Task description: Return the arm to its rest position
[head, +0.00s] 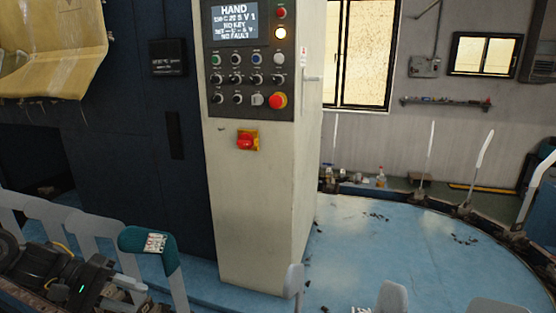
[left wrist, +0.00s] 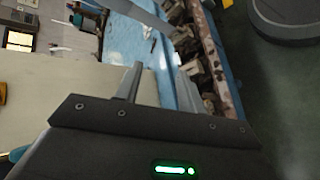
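My left gripper (head: 136,290) is at the lower left of the head view, a black body with a green light and grey fingers. In the left wrist view its two fingers (left wrist: 158,86) stand apart with nothing held between them. A teal sock (head: 170,257) with a pale label covers the top of a board just right of the gripper in the head view. The gripper appears apart from the sock, though the exact gap is hard to tell. My right gripper is in neither view.
Bare grey boards (head: 96,229) stand close around my left arm, with more along the curved rim at the right (head: 484,150). A cream control cabinet (head: 262,190) rises ahead. The blue platform (head: 365,250) right of it is mostly open, with dark scraps.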

